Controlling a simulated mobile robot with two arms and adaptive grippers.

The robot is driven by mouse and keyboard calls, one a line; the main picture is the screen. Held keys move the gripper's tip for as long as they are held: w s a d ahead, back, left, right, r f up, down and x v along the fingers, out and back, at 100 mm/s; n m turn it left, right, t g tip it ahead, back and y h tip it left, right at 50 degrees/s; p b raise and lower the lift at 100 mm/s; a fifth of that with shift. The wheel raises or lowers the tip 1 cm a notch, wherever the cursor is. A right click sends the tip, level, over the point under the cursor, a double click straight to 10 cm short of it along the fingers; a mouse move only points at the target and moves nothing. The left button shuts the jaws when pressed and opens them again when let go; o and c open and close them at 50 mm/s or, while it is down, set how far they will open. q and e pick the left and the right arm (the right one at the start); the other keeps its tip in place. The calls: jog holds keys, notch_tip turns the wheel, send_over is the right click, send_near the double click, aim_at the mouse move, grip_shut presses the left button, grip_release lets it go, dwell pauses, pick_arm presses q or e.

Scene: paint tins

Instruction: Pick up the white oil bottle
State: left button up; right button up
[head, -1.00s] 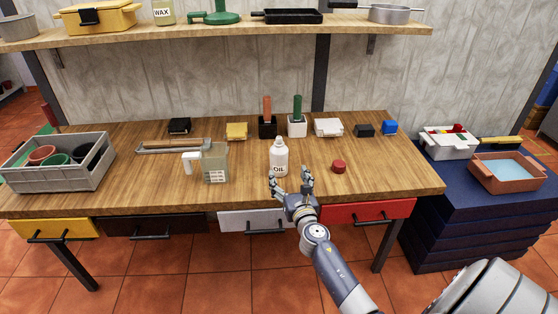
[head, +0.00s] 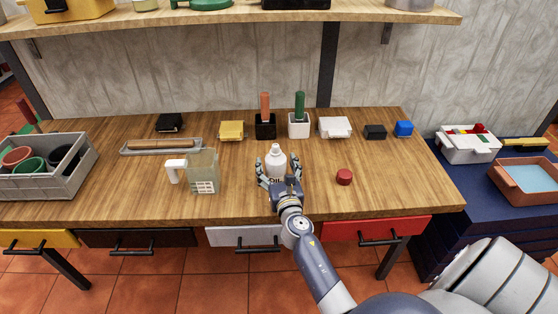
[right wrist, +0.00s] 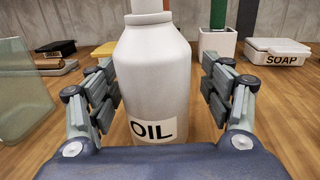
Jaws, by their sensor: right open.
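The white oil bottle (head: 276,160) stands upright on the wooden workbench (head: 230,205), its lower part hidden behind my right gripper in the head view. My right gripper (head: 277,172) is open, with one finger on each side of the bottle. In the right wrist view the bottle (right wrist: 153,75) fills the middle, its "OIL" label facing the palm. Both fingers of the right gripper (right wrist: 160,105) are spread beside it, with a visible gap on the right and a smaller one on the left. My left gripper is not in view.
A red round piece (head: 344,177) lies to the right. Behind stand a black holder (head: 265,130) and a white holder (head: 299,130). The bench between them is clear.

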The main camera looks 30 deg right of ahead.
jog(key=shift+a+r, duration=0.1)
jog(key=shift+a, duration=0.05)
jog(key=shift+s+a+r, duration=0.15)
jog(key=shift+r, duration=0.05)
jog(key=shift+s+a, duration=0.1)
jog(key=c, duration=0.9)
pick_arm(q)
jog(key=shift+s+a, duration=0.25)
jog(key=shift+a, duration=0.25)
pick_arm(e)
jog(key=shift+o, duration=0.2)
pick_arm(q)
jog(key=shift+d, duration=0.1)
